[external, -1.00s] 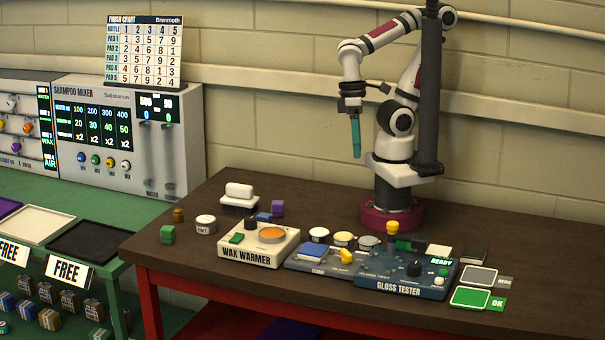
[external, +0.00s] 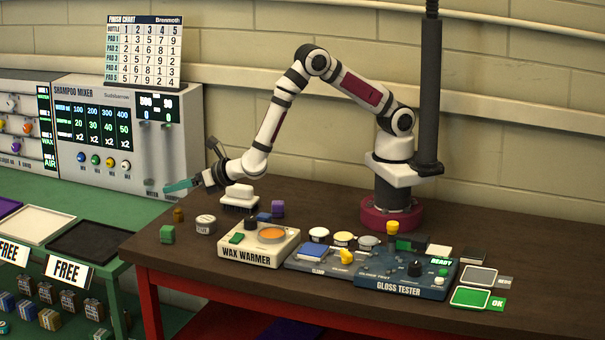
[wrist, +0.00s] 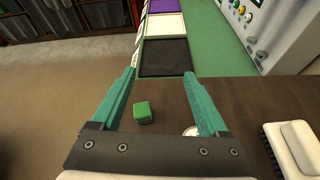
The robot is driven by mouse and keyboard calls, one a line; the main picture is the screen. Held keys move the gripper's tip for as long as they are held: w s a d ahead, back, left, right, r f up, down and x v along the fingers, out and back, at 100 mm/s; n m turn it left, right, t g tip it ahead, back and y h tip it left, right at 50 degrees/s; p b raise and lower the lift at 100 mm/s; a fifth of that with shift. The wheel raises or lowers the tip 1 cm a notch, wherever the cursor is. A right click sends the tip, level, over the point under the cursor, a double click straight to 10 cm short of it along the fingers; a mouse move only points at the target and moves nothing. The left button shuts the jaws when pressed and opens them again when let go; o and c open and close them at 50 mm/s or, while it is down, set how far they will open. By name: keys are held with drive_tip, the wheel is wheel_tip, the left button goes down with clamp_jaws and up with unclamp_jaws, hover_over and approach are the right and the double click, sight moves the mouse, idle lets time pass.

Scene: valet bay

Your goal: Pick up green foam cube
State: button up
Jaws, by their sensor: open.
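The green foam cube (external: 167,234) sits on the brown table near its left end, left of the round tin (external: 205,224). In the wrist view the cube (wrist: 143,113) shows between my two teal fingers, nearer the left one, and lies beyond and below them on the table. My gripper (external: 180,186) is open and empty, reaching left above the table's back left area, higher than the cube and apart from it. Its fingers (wrist: 163,88) are spread wide in the wrist view.
A white brush (external: 239,197), a purple block (external: 278,208) and the wax warmer (external: 258,254) are to the right. A black tray (external: 85,242) lies on the green counter left. The table in front of the cube is bare.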

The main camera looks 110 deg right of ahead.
sight(173, 232)
drive_tip(key=a+f+n, duration=0.1)
drive_tip(key=w+a+f+n+y, duration=0.1)
drive_tip(key=f, duration=0.1)
drive_tip(key=w+a+f+n+t, duration=0.1)
drive_tip(key=f, duration=0.1)
drive_tip(key=shift+w+n+y, duration=0.2)
drive_tip(key=shift+n+y, duration=0.1)
drive_tip(key=shift+y, duration=0.1)
wheel_tip(173, 232, down, 6)
drive_tip(key=shift+f, duration=0.25)
drive_tip(key=x, duration=0.3)
drive_tip(key=shift+d+r, duration=0.1)
drive_tip(key=shift+r, duration=0.1)
clamp_jaws()
